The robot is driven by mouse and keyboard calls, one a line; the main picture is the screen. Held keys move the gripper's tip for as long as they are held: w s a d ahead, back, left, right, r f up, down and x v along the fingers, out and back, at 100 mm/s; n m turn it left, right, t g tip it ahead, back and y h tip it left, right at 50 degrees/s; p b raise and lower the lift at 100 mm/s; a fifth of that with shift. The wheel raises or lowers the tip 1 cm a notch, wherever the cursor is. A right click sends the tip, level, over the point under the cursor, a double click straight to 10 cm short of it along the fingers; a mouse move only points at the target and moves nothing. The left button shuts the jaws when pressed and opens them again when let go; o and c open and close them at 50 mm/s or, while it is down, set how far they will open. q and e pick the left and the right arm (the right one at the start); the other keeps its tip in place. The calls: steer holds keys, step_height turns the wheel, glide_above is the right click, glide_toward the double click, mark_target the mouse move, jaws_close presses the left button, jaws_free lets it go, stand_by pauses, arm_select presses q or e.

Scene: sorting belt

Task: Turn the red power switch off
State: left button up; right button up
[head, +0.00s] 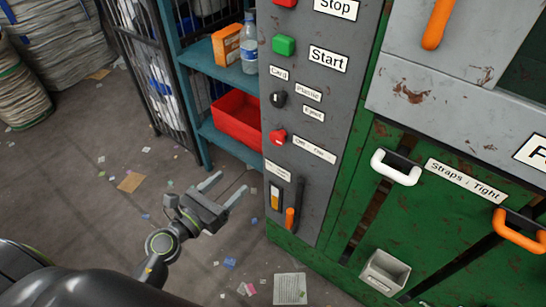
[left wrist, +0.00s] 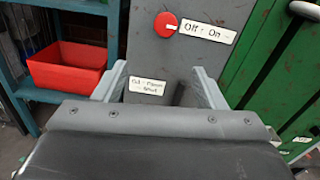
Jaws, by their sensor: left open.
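The red power switch (head: 278,137) is a round red knob on the grey control panel (head: 318,140), left of a white label. In the left wrist view the red knob (left wrist: 165,25) shows a pale pointer mark toward its right side, and the label (left wrist: 208,32) reads "Off - On". My left gripper (head: 231,184) is open and empty, below and left of the knob, apart from it. In the left wrist view its two fingers (left wrist: 160,74) are spread, with the knob above and between them. My right gripper is not in view.
Above the knob are a black selector (head: 278,99) and a green Start button (head: 284,45). Below it is an orange-handled lever (head: 290,218). A blue shelf (head: 205,62) with a red bin (head: 237,117) stands left of the panel. A green cabinet with handles is right.

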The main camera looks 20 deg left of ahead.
arm_select(q)
steer(key=m, duration=0.1)
steer(key=p, duration=0.2)
glide_toward(275, 141)
steer(key=x, duration=0.8)
steer(key=shift+w+d, duration=0.1)
steer(key=shift+w, duration=0.05)
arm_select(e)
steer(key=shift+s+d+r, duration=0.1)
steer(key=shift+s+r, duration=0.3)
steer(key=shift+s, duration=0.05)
arm_select(q)
steer(key=shift+r, duration=0.1)
steer(key=c, duration=1)
